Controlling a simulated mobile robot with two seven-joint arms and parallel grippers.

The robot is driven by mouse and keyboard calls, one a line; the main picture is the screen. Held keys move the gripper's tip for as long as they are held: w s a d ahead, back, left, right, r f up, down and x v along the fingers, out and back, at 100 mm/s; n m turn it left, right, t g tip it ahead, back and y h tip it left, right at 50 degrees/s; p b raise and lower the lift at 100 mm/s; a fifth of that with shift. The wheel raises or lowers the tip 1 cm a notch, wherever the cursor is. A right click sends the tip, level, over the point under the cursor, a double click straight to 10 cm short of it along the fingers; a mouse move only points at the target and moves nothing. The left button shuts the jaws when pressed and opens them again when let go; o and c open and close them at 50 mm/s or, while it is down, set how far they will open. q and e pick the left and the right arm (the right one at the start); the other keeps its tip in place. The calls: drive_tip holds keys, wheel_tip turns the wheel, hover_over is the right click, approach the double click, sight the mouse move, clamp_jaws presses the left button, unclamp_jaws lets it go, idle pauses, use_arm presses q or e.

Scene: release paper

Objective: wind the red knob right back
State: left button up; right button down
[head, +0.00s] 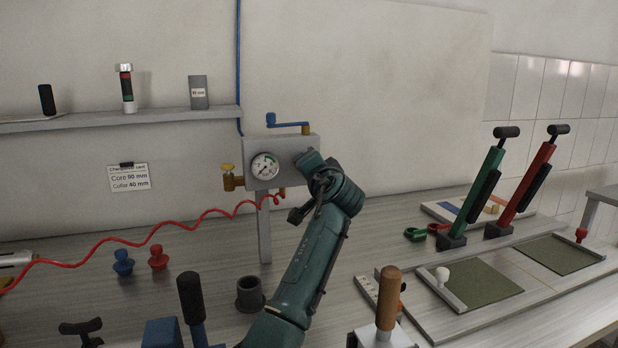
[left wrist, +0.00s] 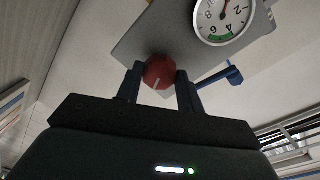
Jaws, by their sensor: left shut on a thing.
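The red knob (left wrist: 158,72) shows in the left wrist view with a pale mark on its face. It sits on the grey panel box (head: 285,148) beside the round gauge (head: 265,166). My left gripper (left wrist: 158,80) has one dark finger on each side of the knob and is shut on it. In the head view my left gripper (head: 310,162) is at the right part of the panel's front and hides the knob. The gauge also shows in the left wrist view (left wrist: 224,16). My right gripper is in neither view.
A blue-handled valve (head: 285,122) tops the panel and a brass tap (head: 230,180) is at its left. A red coiled hose (head: 150,238) runs left. Green (head: 477,195) and red (head: 525,187) lever tools stand right. A dark cup (head: 250,294) stands below the panel.

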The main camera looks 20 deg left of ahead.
use_arm(q)
drive_tip(key=shift+f+n+b, duration=0.2)
drive_tip(key=shift+n+b, duration=0.9)
drive_tip(key=shift+n, duration=0.8)
drive_tip(key=o, duration=1)
drive_tip(key=shift+r, duration=0.1)
